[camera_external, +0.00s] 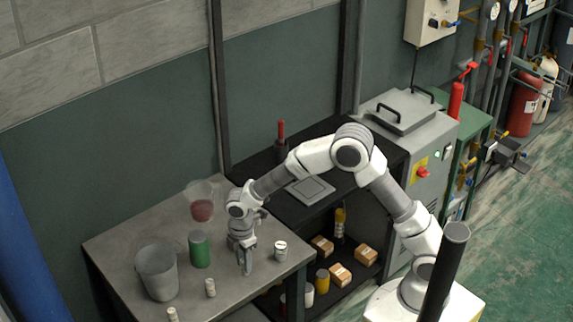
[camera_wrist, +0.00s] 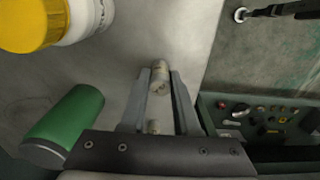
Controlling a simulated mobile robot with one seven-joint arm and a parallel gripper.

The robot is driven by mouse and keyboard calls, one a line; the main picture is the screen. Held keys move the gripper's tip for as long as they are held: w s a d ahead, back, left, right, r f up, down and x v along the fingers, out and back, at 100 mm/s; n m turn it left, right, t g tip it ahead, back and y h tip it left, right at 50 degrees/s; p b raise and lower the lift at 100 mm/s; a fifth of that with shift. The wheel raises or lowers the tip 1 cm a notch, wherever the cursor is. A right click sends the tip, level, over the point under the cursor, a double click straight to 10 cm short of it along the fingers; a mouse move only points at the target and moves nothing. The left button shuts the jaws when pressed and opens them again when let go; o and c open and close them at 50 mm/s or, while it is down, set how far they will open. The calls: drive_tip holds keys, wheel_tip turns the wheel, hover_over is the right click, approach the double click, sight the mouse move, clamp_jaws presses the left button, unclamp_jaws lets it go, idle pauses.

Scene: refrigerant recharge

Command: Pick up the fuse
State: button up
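My gripper (camera_external: 246,268) points down over the grey table, between the green can and the white jar. In the wrist view, its two fingers (camera_wrist: 159,84) are apart. A small pale cylinder (camera_wrist: 160,74), which looks like a fuse, shows between the fingertips; I cannot tell whether they touch it. In the external view, two small pale cylinders stand near the table's front, one (camera_external: 210,287) left of my gripper and one (camera_external: 172,314) farther left. I cannot tell which is the fuse.
A green can (camera_external: 199,250) stands left of my gripper, a white jar (camera_external: 280,251) right. A grey bucket (camera_external: 157,273) and a beaker with red contents (camera_external: 202,208) share the table (camera_external: 125,240). A yellow-capped white container (camera_wrist: 75,20) shows in the wrist view.

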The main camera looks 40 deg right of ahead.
clamp_jaws()
drive_tip(key=shift+r, duration=0.2)
